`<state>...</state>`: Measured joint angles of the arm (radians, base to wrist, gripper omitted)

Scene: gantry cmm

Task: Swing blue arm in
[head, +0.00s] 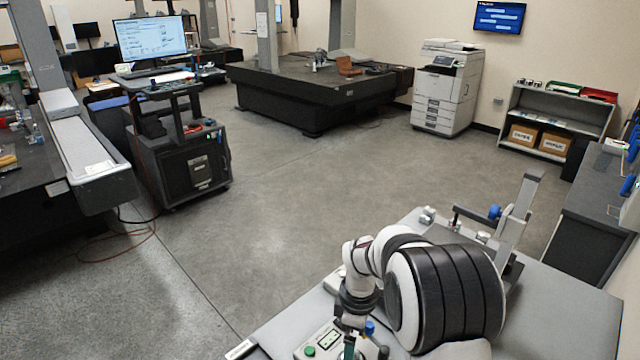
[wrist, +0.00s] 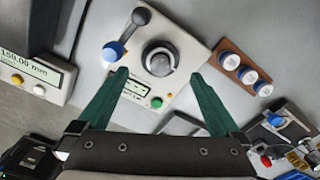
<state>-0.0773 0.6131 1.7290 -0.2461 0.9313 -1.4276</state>
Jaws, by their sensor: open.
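In the wrist view, a short grey lever with a blue ball (wrist: 113,50) at one end and a dark ball at the other lies at the upper left of a pale panel (wrist: 180,25). I cannot tell for sure that this is the blue arm. A round dark knob (wrist: 160,58) with a bright collar sits right of it. My gripper (wrist: 162,76) is open and empty, its green fingertips either side of the knob's near edge in the picture. The blue ball is just beyond the left fingertip; contact cannot be told. In the head view a blue ball (head: 370,327) shows beside my wrist.
The panel has a display (wrist: 133,88) and green button. Another display box (wrist: 35,70) stands at left. A brown rack (wrist: 245,68) holds blue-and-white capped pieces at right. A metal fixture with a blue knob (head: 494,211) stands at the bench's far side. The bench's right front (head: 565,310) is clear.

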